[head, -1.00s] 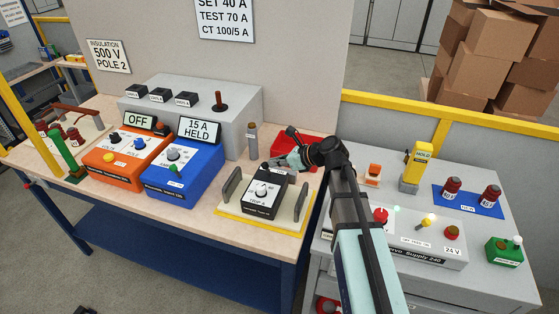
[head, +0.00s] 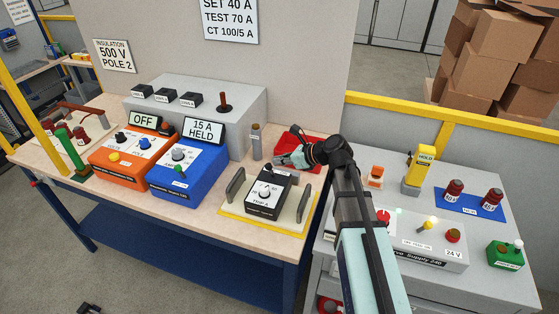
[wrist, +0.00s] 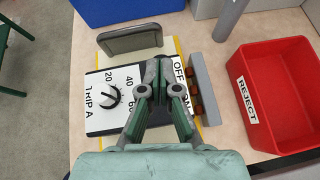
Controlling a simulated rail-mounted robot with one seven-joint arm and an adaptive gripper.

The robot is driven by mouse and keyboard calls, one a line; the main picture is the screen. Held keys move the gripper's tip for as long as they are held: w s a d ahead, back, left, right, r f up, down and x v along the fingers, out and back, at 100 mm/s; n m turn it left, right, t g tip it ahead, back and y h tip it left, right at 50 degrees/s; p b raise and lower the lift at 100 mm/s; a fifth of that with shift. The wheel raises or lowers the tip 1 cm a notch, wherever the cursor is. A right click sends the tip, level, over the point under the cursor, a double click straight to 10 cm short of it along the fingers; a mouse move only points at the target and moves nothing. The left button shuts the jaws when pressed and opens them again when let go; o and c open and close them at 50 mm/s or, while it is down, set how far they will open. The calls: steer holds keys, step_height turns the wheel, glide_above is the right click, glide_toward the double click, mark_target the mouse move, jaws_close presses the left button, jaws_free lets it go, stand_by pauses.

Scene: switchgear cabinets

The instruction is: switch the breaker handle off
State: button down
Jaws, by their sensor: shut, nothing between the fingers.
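The breaker (head: 268,196) is a black box with a white face and a trip dial, standing between two grey upright plates on a yellow-edged base. In the wrist view its TRIP A dial (wrist: 109,96) and an OFF/ON label (wrist: 180,84) show. The handle cannot be made out clearly; my fingers cover the strip beside the label. My gripper (wrist: 160,72) is shut and empty over the label end of the breaker. In the head view my gripper (head: 279,161) is at the breaker's far end; contact cannot be told.
A red REJECT bin (wrist: 275,92) is close to the right in the wrist view. A blue tester (head: 186,168) and an orange tester (head: 130,158) stand left of the breaker. A grey cylinder (head: 256,142) stands behind it. A grey side cabinet is at right.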

step_height(320, 180, up, 10)
steer(key=s+d+p, duration=0.2)
steer(key=p, duration=0.1)
steer(key=shift+d+f, duration=0.15)
steer(key=shift+f, duration=0.1)
stand_by(0.4)
